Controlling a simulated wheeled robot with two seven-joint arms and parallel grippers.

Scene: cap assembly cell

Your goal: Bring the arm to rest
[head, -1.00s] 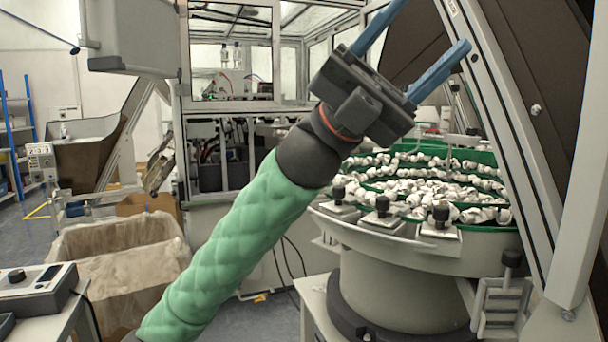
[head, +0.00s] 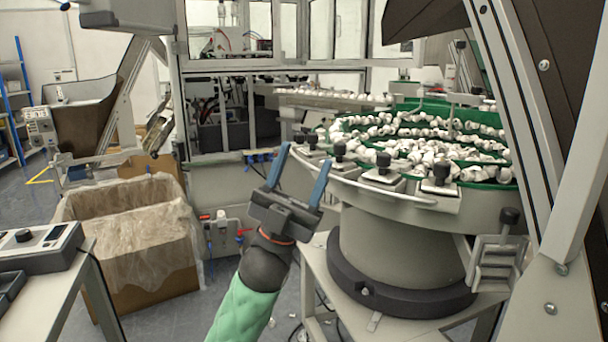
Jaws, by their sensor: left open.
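My left gripper (head: 302,176) is at the middle of the head view, on the end of my green-sleeved arm, which rises from the bottom edge. Its two blue fingers point up and stand apart, with nothing between them. It is in front of and to the left of the round feeder bowl (head: 405,205). I cannot tell whether the right finger touches the bowl's rim or only overlaps it in the picture. My right gripper does not show.
White caps (head: 420,150) lie in the green-lined bowl. A cardboard box (head: 150,282) with a plastic liner stands at left. A table with a control box (head: 40,247) is at lower left. A slanted metal frame (head: 515,125) rises at right. Floor shows between box and feeder.

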